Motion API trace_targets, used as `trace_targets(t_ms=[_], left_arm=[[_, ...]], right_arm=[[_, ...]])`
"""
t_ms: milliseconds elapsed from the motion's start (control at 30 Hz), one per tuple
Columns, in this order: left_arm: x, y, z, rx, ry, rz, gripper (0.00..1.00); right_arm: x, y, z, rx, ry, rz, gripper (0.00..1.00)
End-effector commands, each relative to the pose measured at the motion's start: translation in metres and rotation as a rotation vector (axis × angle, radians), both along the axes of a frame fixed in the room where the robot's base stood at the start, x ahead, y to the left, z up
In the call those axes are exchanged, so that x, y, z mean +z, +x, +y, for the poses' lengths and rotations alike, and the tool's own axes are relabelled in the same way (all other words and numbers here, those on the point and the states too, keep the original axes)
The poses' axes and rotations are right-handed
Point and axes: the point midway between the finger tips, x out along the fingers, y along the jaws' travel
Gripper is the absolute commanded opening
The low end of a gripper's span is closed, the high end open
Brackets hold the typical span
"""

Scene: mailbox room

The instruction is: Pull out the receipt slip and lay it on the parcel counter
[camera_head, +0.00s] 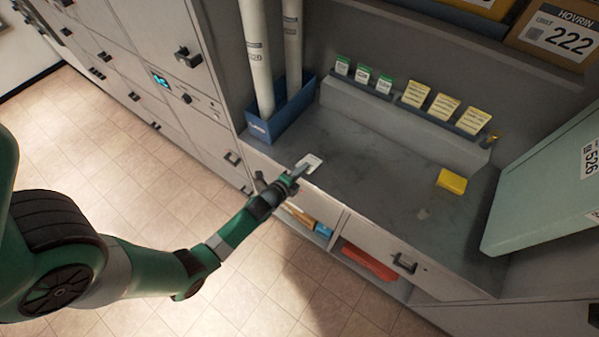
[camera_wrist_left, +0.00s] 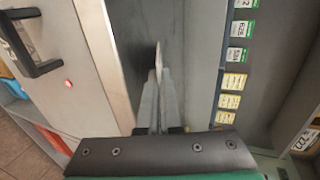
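The receipt slip (camera_head: 311,163) is a small white paper. My left gripper (camera_head: 298,172) is shut on it, over the front left part of the grey parcel counter (camera_head: 365,178). In the left wrist view the slip (camera_wrist_left: 158,58) shows almost edge-on, sticking out past the two closely spaced fingers (camera_wrist_left: 158,85). I cannot tell whether the slip touches the counter (camera_wrist_left: 190,50) or hangs just above it. My right gripper is not in view.
A blue bin (camera_head: 282,119) with tall rolled tubes stands at the counter's back left. Small labelled cards line a ledge (camera_head: 400,125) behind. A yellow pad (camera_head: 451,181) lies to the right, near a large pale green box (camera_head: 545,190). The middle of the counter is clear.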

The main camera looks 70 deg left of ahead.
Motion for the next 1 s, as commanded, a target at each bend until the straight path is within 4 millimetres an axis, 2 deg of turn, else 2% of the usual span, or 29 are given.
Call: trace_targets(t_ms=[267,467,1000], left_arm=[[-0.0003,0.0009,0.0006,0.0,0.0,0.0,0.0],[-0.0003,0.0009,0.0004,0.0,0.0,0.0,0.36],[-0.0004,0.0007,0.0003,0.0,0.0,0.0,0.37]], right_arm=[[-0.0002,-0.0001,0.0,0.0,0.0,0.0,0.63],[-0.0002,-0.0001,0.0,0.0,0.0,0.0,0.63],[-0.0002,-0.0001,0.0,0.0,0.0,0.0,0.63]])
